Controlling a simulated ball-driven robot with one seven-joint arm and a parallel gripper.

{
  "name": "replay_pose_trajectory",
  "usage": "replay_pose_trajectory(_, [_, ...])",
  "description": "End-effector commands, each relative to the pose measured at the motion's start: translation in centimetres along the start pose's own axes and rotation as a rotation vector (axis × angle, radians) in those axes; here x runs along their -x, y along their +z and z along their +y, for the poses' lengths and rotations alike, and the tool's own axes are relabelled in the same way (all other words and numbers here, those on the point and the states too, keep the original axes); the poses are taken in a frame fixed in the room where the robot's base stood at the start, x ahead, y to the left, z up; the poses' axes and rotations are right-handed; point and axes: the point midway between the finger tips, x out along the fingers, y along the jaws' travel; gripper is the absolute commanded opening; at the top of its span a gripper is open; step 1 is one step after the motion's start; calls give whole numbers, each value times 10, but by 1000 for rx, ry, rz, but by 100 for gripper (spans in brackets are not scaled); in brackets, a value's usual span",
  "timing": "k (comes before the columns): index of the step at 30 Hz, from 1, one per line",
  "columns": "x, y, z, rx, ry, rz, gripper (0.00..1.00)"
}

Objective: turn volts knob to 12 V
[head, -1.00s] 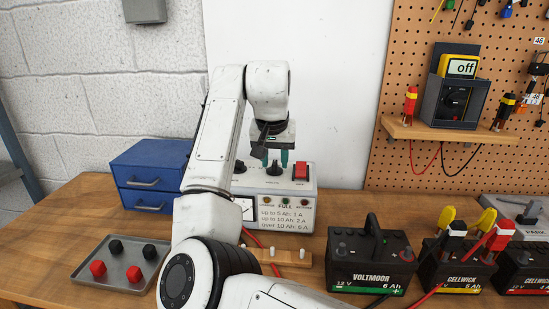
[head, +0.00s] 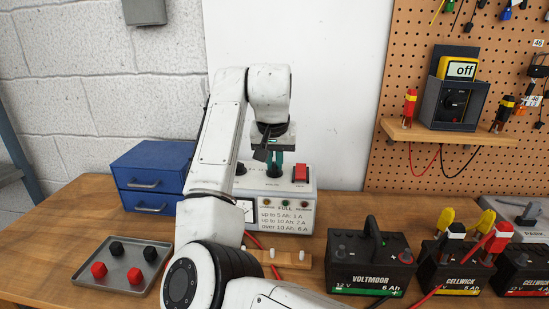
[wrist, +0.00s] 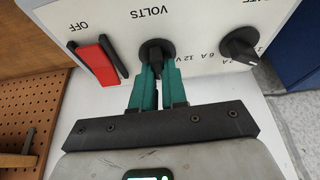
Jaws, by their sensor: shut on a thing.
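The charger (head: 309,212) is a pale box on the bench with a small meter and printed amp ratings on its front. Its black volts knob (wrist: 155,46) sits on the top face, beside the upside-down VOLTS label and a 12 V mark in the wrist view. My gripper (wrist: 158,72) is shut on this knob, with one teal finger on each side. In the head view my gripper (head: 274,165) points down onto the charger's top. The fingers partly hide the knob, and I cannot tell exactly which mark it points to.
A red rocker switch (wrist: 96,64), also in the head view (head: 300,173), and a second black knob (wrist: 239,46) flank the volts knob. A battery (head: 369,262) stands front right of the charger. Blue drawers (head: 150,175) and a metal tray (head: 90,268) are on the left.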

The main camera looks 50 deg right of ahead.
Motion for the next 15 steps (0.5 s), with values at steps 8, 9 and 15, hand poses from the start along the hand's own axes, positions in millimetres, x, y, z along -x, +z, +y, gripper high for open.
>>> replay_pose_trajectory(8, [6,-2,1,157,-62,-1,0])
replay_pose_trajectory(9, [6,-2,1,189,-75,-2,0])
replay_pose_trajectory(15, [7,-3,1,363,-147,-3,0])
